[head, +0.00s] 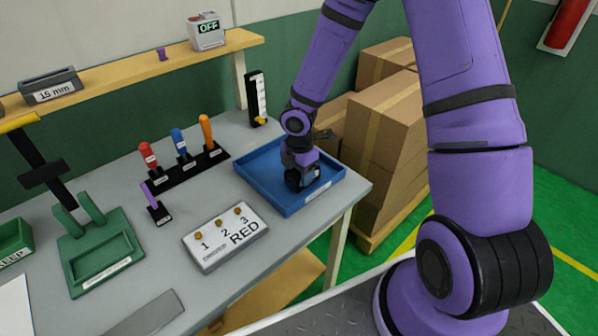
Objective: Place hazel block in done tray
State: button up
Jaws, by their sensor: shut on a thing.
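My gripper (303,181) points down inside the blue tray (246,171), near its right side. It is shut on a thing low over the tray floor. The gripper's body hides most of what it holds; this is probably the hazel block, which shows nowhere else. I cannot tell whether it touches the tray floor. The blue tray lies flat at the right end of the grey table, with a small white label on its front wall that is too small to read.
A black-and-white gauge (257,98) stands behind the tray. A green fixture (98,250) is at left. Cardboard boxes (385,130) stand beyond the table's right edge.

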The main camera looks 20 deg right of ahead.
jog(key=shift+f, duration=0.15)
jog(key=o, duration=1)
jog(key=s+d+r+m+t+h, duration=0.1)
jog(key=s+r+m, duration=0.25)
jog(key=r, duration=0.55)
jog(key=s+d+r+m+h, duration=0.15)
jog(key=r+m, duration=0.25)
jog(key=r, duration=0.6)
jog(key=s+d+r+m+t, duration=0.1)
jog(key=s+r+m, duration=0.25)
jog(key=r, duration=0.55)
jog(key=s+r+m+t+y, duration=0.1)
jog(key=s+r+m, duration=0.4)
jog(key=s, duration=0.2)
jog(key=s+d+r+m+t+y, duration=0.1)
jog(key=s+r+m+t, duration=0.1)
jog(key=s+r+m, duration=0.3)
jog(key=shift+s+d+m, duration=0.15)
jog(key=shift+s+m, duration=0.15)
jog(key=shift+s, duration=1.45)
jog(key=shift+y, duration=0.25)
